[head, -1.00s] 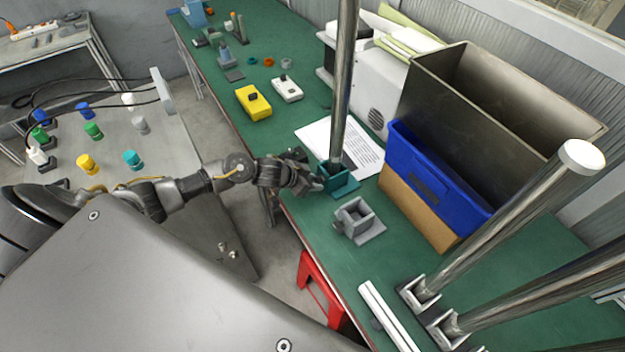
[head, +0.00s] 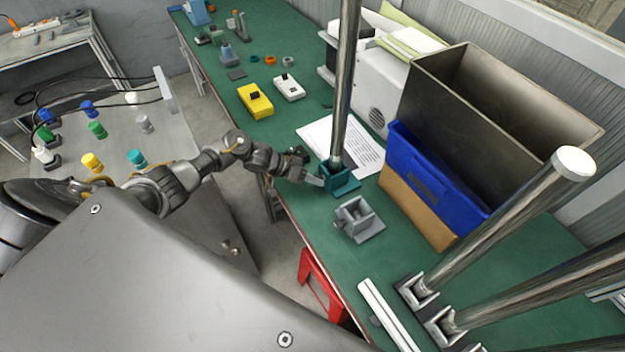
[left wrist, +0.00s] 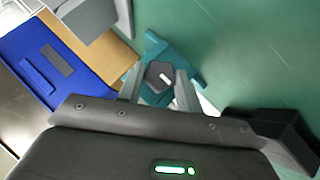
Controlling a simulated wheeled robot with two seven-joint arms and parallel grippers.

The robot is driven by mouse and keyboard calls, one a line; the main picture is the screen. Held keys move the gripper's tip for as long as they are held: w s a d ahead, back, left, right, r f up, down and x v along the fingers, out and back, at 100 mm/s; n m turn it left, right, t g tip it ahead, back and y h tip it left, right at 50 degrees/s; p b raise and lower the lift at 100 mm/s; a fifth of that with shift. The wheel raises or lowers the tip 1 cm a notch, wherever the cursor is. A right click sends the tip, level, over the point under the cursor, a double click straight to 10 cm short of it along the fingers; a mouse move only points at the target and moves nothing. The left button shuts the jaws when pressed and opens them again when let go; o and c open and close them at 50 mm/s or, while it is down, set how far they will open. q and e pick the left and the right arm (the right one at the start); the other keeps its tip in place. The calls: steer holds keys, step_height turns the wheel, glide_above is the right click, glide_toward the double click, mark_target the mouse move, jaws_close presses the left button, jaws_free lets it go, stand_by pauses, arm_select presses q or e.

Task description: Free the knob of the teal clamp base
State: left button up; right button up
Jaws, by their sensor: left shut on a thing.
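The teal clamp base (head: 346,186) stands on the green bench with a tall shiny pole (head: 345,90) upright in it. In the left wrist view the teal base (left wrist: 190,58) lies behind the fingers, and its dark grey lobed knob (left wrist: 158,74) with a white mark sits between them. My left gripper (head: 316,181) is at the left side of the base, shut on the knob; its fingers (left wrist: 158,84) show one on each side of it. In the head view the knob is hidden by the gripper. My right gripper is not in view.
A grey clamp base (head: 361,221) without a pole stands close in front of the teal one. A blue bin (head: 432,185) on a cardboard box is to the right. A paper sheet (head: 313,134) lies behind. More poles (head: 500,225) stand at front right.

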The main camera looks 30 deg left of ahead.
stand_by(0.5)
arm_select(q)
steer(key=o, duration=1)
steer(key=b+v, duration=0.1)
steer(key=v, duration=1)
steer(key=shift+w+f, duration=0.1)
